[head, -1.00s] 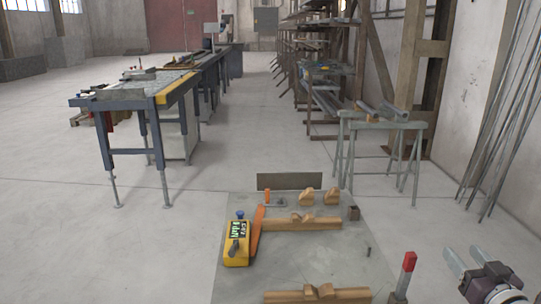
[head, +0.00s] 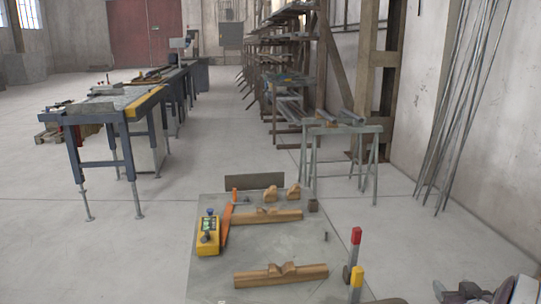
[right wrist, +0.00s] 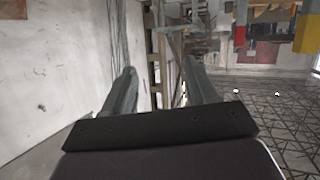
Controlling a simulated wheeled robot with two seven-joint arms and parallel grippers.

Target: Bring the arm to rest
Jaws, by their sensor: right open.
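My right gripper (head: 454,290) is at the bottom right corner of the head view, partly cut off by the frame edge. In the right wrist view its two grey fingers (right wrist: 160,84) stand well apart with nothing between them. It is beside the right side of the grey work table (head: 215,280), apart from the things on it. My left gripper is not in view.
On the table are a yellow control box (head: 208,236), an orange-handled tool (head: 228,220) and wooden V-blocks (head: 281,275). Red-topped (head: 355,245) and yellow-topped (head: 356,283) posts stand at its right edge. Steel rods (head: 455,110) lean on the right wall. Floor between is clear.

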